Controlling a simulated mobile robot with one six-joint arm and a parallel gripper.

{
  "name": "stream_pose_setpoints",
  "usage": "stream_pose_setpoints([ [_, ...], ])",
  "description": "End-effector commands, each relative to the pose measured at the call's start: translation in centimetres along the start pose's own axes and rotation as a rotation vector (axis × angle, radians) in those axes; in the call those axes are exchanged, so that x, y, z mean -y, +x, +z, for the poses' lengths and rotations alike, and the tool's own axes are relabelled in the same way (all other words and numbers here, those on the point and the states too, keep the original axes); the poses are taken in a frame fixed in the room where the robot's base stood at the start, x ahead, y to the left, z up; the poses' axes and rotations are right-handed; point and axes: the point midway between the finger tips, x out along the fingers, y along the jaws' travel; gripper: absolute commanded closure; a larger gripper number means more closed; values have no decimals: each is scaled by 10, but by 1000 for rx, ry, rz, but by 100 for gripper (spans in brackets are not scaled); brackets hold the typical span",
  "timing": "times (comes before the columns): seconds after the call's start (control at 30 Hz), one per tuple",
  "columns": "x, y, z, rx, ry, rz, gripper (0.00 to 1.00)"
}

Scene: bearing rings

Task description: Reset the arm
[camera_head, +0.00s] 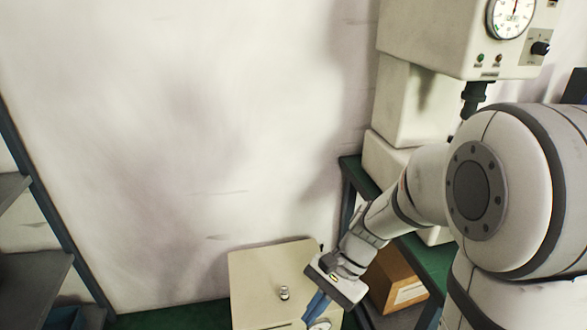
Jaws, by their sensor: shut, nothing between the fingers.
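My arm reaches in from the right edge and points down and left. My gripper (316,309) hangs at its end, over the right front part of a cream cabinet top (255,265). Its blue fingers look shut, with nothing held between them. A small metal bearing ring (284,293) stands on the cabinet top, left of the gripper and apart from it.
A cream press machine (430,40) with a gauge stands on a green-topped bench (432,262) behind my arm. A cardboard box (395,278) sits under the bench, right of the gripper. Grey shelves (35,285) stand at the far left. The wall between is bare.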

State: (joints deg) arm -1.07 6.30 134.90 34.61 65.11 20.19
Motion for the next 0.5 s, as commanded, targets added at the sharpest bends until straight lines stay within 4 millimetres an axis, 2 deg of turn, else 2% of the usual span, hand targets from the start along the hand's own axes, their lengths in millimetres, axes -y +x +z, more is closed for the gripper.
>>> stream_pose_setpoints([
  [0.03, -6, -25, 13, -76, -80, 13, 100],
  [0.3, -48, -114, 43, -468, -489, 162, 100],
  [0.5, -67, -161, 57, -674, -683, 275, 100],
])
